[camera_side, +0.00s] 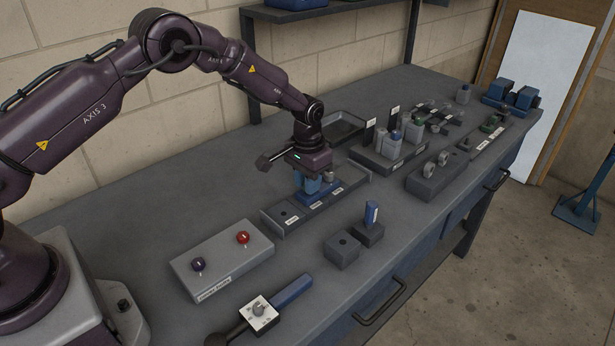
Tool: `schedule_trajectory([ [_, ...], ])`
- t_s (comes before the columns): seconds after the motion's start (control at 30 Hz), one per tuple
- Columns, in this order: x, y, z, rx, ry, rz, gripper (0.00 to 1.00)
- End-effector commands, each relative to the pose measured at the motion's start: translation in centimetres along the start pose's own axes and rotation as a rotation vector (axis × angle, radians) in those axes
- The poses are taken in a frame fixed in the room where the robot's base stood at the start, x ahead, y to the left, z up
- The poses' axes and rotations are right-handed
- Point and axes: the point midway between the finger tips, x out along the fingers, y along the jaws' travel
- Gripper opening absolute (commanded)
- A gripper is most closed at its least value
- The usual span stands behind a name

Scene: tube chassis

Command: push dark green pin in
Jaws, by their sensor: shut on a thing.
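My gripper (308,184) points down over the long grey rail (290,217) in the middle of the bench. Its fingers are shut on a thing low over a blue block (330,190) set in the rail. The fingers hide the held thing, so I cannot tell its colour or whether it is the dark green pin. A small dark green part (488,126) shows on another rail at the far right. A green-topped piece (418,121) stands in the grey rack. I cannot tell if either is the pin.
A grey button box (222,262) with red and dark purple knobs stands at front left. Grey blocks (343,250), one bearing a blue upright piece (371,213), sit near the front edge. A rack (388,165) of cylinders and a dark tray (335,129) stand behind.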

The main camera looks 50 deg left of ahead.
Motion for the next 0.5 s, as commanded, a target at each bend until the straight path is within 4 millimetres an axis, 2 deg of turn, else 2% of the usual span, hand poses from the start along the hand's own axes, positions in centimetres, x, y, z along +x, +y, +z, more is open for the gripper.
schedule_trajectory([
  [0.27,0.79,0.0,0.0,0.0,0.0,0.0,0.0],
  [0.5,0.72,0.0,-0.01,0.0,0.0,0.0,0.0],
])
